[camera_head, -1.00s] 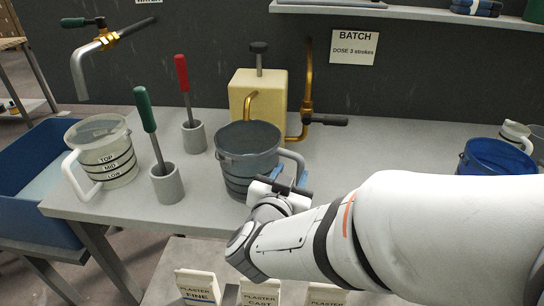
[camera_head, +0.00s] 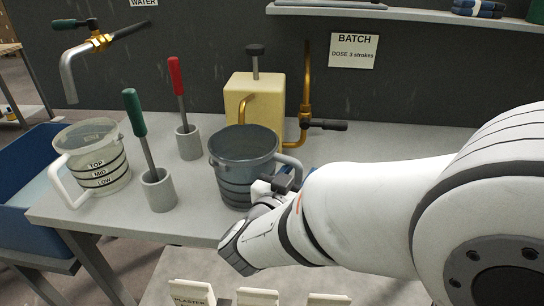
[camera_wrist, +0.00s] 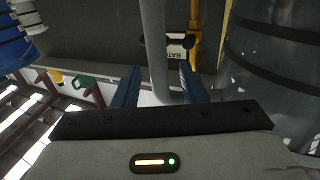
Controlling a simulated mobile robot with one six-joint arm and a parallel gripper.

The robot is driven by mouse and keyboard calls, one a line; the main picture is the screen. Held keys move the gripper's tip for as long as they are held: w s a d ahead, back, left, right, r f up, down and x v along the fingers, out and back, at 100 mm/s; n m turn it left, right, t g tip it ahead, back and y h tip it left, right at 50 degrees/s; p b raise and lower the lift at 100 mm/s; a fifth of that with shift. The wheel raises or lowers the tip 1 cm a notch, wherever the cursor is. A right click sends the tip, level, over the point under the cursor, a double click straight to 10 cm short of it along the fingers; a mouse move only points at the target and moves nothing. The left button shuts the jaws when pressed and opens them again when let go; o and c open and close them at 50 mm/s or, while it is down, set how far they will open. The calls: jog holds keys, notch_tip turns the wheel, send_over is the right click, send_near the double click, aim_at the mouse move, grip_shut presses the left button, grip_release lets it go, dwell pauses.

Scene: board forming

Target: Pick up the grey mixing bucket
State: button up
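The grey mixing bucket (camera_head: 240,165) stands upright on the table, with dark bands around it and its light grey handle (camera_head: 290,165) on the right. My gripper (camera_head: 285,182) is at the handle, partly hidden by my own arm. In the wrist view, the handle (camera_wrist: 155,45) runs between the two blue fingers of my gripper (camera_wrist: 160,84). The fingers stand apart, with gaps beside the handle, so they are open around it. The bucket's wall (camera_wrist: 275,75) fills the right side of the wrist view.
A yellowish block pump with a brass spout (camera_head: 255,100) stands just behind the bucket. Two stirrers, green-handled (camera_head: 138,115) and red-handled (camera_head: 176,78), stand in grey holders to the left. A clear marked jug (camera_head: 95,165) is at the left end. The table (camera_head: 400,140) is clear behind my arm.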

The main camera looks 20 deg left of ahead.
jog(key=shift+w, duration=0.2)
jog(key=shift+c, duration=0.5)
grip_shut()
dwell(0.6)
jog(key=shift+r, duration=0.1)
